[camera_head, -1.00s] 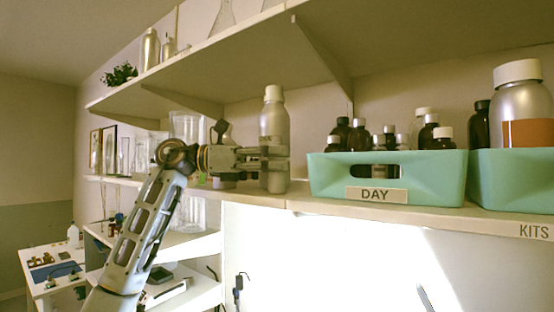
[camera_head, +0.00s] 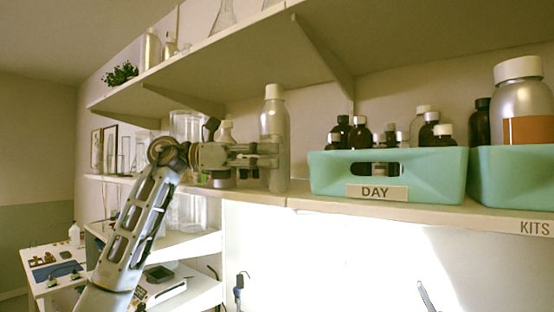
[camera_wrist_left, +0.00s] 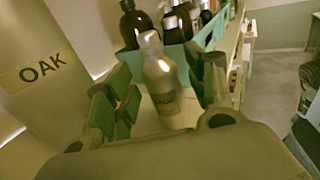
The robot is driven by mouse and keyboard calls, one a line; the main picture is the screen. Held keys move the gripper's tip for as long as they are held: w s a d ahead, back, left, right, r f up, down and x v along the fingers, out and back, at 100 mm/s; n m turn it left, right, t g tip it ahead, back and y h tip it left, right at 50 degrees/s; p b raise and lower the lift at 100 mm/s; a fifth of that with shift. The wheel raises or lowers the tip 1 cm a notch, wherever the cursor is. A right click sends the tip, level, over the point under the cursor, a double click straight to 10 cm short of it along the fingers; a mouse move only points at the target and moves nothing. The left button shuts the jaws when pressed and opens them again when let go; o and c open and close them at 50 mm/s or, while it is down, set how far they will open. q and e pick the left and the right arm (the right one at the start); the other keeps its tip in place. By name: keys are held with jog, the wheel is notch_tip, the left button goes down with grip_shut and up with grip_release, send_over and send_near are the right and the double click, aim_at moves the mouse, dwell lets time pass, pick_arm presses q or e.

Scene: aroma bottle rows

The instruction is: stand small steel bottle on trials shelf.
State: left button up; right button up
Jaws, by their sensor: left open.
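The steel bottle (camera_head: 274,115) with a pale cap stands upright on the shelf board (camera_head: 300,202), left of the DAY bin. My left gripper (camera_head: 272,152) reaches in from the left at its mid-height, and its fingers cover part of the bottle. In the left wrist view the bottle (camera_wrist_left: 163,88) shows between the open fingers, towards their tips, with a small label I cannot read. No grip on it shows. A large pale bottle labelled OAK (camera_wrist_left: 40,72) is close on the left in that view. My right gripper is not in view.
The green DAY bin (camera_head: 330,175) with several dark bottles stands just right of the steel bottle. A second green bin (camera_head: 510,178) and a big silver bottle (camera_head: 522,95) are farther right. An upper shelf (camera_head: 240,55) overhangs. Glassware (camera_head: 186,125) stands behind my arm.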

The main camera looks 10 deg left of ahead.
pick_arm(q)
jog(key=s+a+b, duration=0.1)
jog(key=a, duration=0.9)
jog(key=shift+s+b, duration=0.3)
jog(key=shift+b, duration=0.1)
dwell(0.3)
